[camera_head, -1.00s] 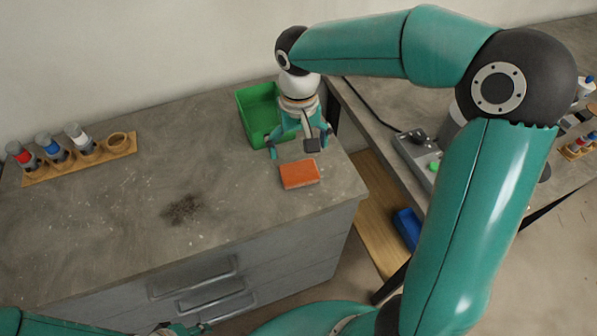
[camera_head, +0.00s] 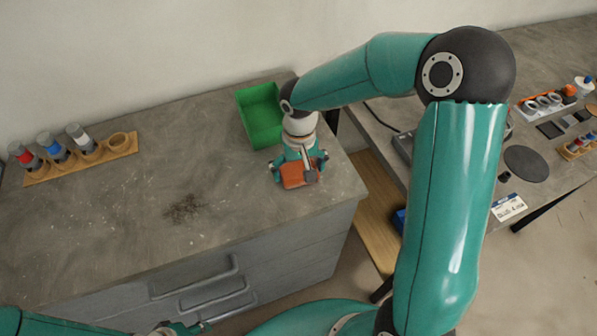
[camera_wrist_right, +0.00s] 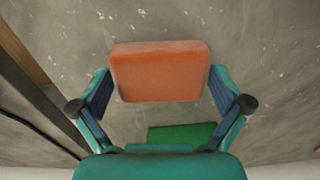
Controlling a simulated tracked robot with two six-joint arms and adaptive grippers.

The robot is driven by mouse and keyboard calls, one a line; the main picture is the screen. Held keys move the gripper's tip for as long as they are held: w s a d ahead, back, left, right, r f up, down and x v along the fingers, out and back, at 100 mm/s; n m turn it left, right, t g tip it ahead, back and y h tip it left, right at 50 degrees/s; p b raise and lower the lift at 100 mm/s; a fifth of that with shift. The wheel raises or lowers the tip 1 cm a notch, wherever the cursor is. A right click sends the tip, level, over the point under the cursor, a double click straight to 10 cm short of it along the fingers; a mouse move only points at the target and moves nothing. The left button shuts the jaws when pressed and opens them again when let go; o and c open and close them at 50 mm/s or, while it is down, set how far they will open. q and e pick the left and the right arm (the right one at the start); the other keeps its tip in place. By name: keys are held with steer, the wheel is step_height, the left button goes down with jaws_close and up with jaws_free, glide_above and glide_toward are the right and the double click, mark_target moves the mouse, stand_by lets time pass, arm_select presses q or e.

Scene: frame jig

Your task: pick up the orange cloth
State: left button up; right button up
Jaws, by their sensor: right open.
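The orange cloth (camera_head: 292,176) is a folded block near the right end of the grey worktop. It also shows in the right wrist view (camera_wrist_right: 160,71), lying flat. My right gripper (camera_head: 298,174) is over it, pointing down, and partly hides it in the head view. In the right wrist view the right gripper's fingers (camera_wrist_right: 161,103) are open, one on each side of the cloth, with a gap on both sides. My left gripper (camera_head: 182,329) is only partly visible at the bottom edge of the head view, and its fingers cannot be made out.
A green bin (camera_head: 262,112) stands just behind the cloth. A wooden rack (camera_head: 85,158) with several bottles is at the left. A dark stain (camera_head: 184,209) marks the worktop middle, which is otherwise clear. A second bench (camera_head: 540,150) with small items is at the right.

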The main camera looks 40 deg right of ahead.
mark_target(299, 170)
steer(key=c, duration=0.7)
steer(key=shift+r, duration=0.1)
step_height(299, 170, up, 20)
steer(key=shift+f, duration=0.1)
